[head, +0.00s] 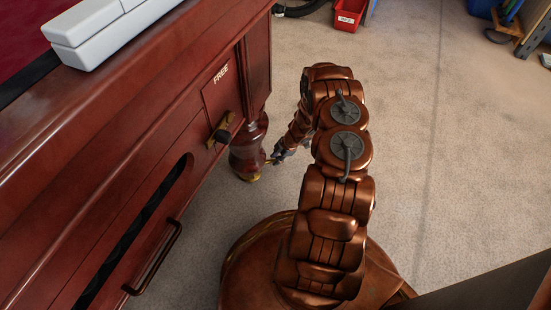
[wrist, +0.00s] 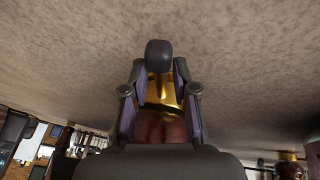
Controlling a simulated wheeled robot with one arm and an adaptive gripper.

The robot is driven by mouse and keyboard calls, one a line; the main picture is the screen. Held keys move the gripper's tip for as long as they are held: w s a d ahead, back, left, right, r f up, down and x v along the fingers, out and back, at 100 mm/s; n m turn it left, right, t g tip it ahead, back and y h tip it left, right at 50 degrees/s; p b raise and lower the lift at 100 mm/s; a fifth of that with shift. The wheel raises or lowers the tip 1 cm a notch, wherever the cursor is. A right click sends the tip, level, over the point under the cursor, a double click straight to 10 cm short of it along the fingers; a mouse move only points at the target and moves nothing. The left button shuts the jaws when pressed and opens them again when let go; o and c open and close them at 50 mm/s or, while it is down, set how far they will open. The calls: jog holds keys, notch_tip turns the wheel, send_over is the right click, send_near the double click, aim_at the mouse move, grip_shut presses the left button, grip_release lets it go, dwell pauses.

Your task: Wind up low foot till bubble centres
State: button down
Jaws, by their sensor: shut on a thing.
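The dark red wooden table's turned leg (head: 248,150) stands at the near corner, with a brass foot (head: 252,179) at its base on the carpet. My gripper (head: 273,159) is low beside the leg, reaching in from the right. In the wrist view my gripper (wrist: 160,92) has one finger on each side of the brass foot (wrist: 172,100), shut on it. The leg (wrist: 150,128) shows as dark red below the brass there. No bubble can be made out in either view.
A white, long box-like object (head: 95,32) lies on the table top (head: 40,100). A coin fitting (head: 222,128), a slot and a handle (head: 155,262) are on the table's side. A red bin (head: 349,14) is at the back. Carpet (head: 450,130) is clear on the right.

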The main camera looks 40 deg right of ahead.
jog(key=shift+a, duration=0.4)
jog(key=c, duration=1.3)
grip_release()
jog(key=o, duration=0.4)
jog(key=shift+d, duration=0.25)
jog(key=shift+d, duration=0.1)
jog(key=v, duration=1.2)
